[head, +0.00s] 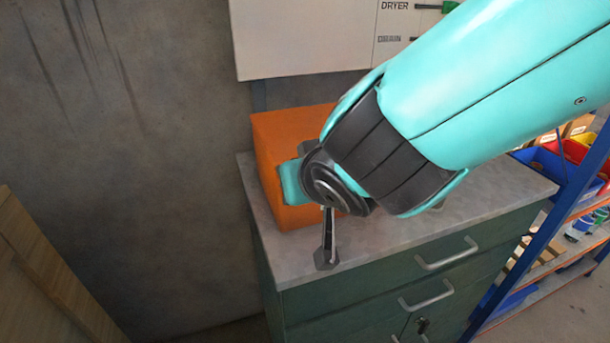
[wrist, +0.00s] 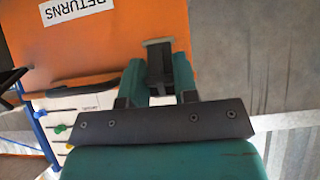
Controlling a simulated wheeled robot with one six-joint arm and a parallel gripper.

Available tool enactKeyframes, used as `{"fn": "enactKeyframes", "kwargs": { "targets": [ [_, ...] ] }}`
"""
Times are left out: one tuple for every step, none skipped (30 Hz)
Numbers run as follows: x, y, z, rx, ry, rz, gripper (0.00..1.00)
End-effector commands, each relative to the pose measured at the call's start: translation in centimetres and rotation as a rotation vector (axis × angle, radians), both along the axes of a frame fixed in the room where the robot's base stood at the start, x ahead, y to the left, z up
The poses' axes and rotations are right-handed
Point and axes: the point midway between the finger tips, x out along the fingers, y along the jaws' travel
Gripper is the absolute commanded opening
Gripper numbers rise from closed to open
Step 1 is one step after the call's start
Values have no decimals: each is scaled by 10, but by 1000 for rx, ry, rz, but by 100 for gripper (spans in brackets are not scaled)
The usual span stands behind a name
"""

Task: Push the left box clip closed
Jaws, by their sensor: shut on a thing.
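The orange box (head: 283,130) stands on the grey cabinet top in the head view, with its right part hidden behind my arm. Its orange face (wrist: 115,45) with a RETURNS label (wrist: 75,10) fills the upper wrist view. Whether the clip is fully closed cannot be told. In the head view my gripper (head: 290,181) is at the box, and the clip is hidden.
A white panel (head: 300,40) hangs on the wall behind. A blue shelf rack (head: 560,200) with coloured bins stands at the right. Wooden boards lean at lower left.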

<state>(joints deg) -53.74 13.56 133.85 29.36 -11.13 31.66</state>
Motion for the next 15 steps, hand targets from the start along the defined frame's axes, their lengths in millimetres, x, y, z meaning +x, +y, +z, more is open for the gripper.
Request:
{"fn": "enactKeyframes", "kwargs": {
  "targets": [
    [0,0,0,0,1,0,4],
    [0,0,0,0,1,0,30],
    [0,0,0,0,1,0,39],
    [0,0,0,0,1,0,46],
    [0,0,0,0,1,0,53],
    [0,0,0,0,1,0,53],
    [0,0,0,0,1,0,53],
    [0,0,0,0,0,0,53],
    [0,0,0,0,0,0,53],
    [0,0,0,0,0,0,53],
    [0,0,0,0,0,0,53],
    [0,0,0,0,0,0,53],
    [0,0,0,0,0,0,53],
    [-1,0,0,0,0,0,53],
    [-2,0,2,0,-1,0,53]
  ]
}}
